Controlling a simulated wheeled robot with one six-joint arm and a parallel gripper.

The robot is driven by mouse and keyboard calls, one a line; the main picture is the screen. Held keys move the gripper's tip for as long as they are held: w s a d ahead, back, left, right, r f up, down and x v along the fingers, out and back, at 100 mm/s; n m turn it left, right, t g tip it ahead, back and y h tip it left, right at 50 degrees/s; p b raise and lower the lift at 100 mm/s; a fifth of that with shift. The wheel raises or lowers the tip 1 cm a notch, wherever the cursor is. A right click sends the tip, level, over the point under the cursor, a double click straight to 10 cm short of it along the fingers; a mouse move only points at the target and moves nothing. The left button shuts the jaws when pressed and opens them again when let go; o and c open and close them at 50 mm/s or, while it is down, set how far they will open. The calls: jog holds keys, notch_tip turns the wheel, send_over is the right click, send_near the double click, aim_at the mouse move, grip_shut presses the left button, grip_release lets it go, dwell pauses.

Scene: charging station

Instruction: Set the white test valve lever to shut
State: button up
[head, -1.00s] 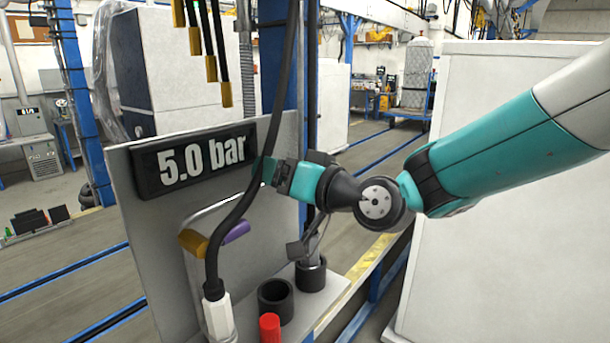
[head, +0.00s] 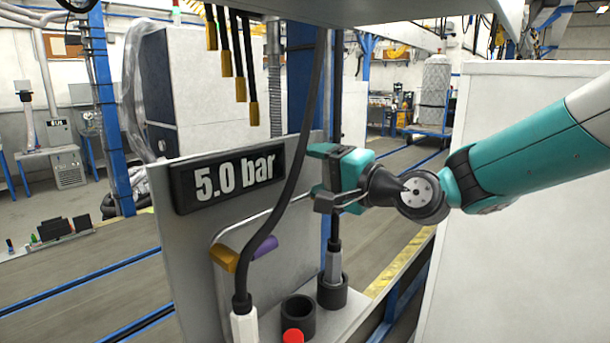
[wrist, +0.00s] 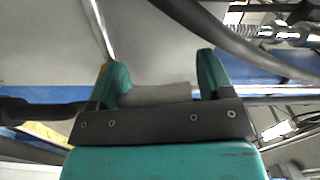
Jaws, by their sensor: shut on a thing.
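My gripper (head: 318,174) is at the right edge of the grey panel (head: 188,262), with its fingers pointing left behind the black hose. In the wrist view my gripper (wrist: 160,70) is shut on a pale bar, which I take as the white test valve lever (wrist: 155,95), lying across between the two teal fingers. In the head view the lever cannot be made out; its setting is unclear. The display (head: 228,182) on the panel reads 5.0 bar. An orange grip (head: 223,257) and a purple grip (head: 263,247) sit lower on the panel.
The black hose (head: 290,185) hangs in front of the panel and enters a white fitting (head: 244,325). Black round holders (head: 298,314) and a red cap (head: 292,337) stand below. A large white cabinet (head: 505,235) is on the right. An overhead shelf edge crosses the top.

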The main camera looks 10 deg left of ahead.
jog(key=shift+w+d+m+p, duration=0.25)
jog(key=shift+w+m+p, duration=0.1)
jog(key=shift+m, duration=0.65)
jog(key=o, duration=1.3)
jog(key=b+v, duration=0.8)
jog(key=v, duration=0.9)
jog(key=shift+s+d, duration=0.15)
jog(key=shift+d, duration=0.1)
